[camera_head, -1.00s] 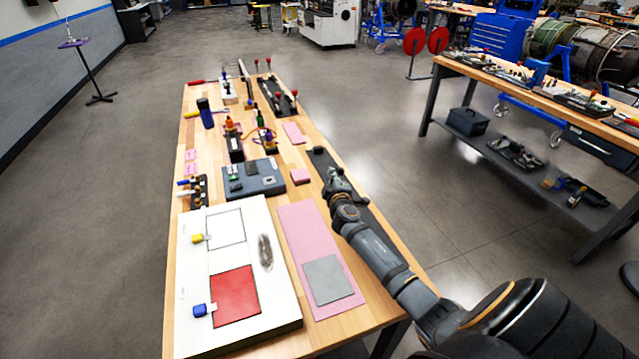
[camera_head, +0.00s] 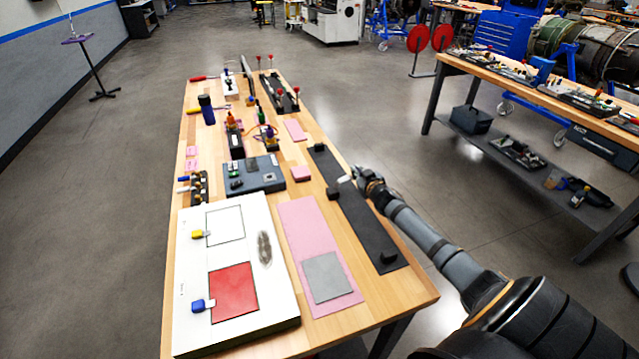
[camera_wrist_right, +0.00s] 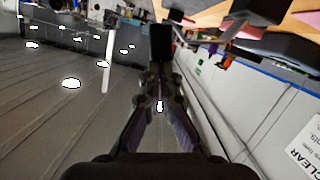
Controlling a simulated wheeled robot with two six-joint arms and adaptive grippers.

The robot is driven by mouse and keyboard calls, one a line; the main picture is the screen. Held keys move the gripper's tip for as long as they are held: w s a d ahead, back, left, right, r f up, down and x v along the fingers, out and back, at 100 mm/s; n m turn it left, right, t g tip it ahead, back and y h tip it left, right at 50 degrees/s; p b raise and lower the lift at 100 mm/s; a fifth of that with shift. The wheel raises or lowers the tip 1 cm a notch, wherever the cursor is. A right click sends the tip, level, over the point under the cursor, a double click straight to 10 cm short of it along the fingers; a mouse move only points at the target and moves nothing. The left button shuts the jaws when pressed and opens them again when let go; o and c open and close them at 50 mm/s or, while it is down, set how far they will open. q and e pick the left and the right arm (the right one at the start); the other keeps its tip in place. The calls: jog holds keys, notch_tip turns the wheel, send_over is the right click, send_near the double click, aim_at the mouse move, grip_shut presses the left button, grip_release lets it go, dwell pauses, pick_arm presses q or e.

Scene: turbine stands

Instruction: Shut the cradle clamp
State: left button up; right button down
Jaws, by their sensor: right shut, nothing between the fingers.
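A long black base (camera_head: 362,222) with several dark blocks lies along the right edge of the wooden table. My left gripper is not in view.
A pink mat (camera_head: 300,225) with a grey plate (camera_head: 327,276) and a white board (camera_head: 193,300) with a red square lie left of the base. A blue-grey box (camera_head: 268,182) stands farther back. Open floor lies right of the table.

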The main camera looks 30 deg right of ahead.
jog(key=s+a+r+p, duration=0.3)
jog(key=s+r, duration=0.3)
jog(key=s, duration=0.3)
jog(key=shift+a, duration=0.35)
dwell(0.3)
jog(key=shift+s, duration=0.1)
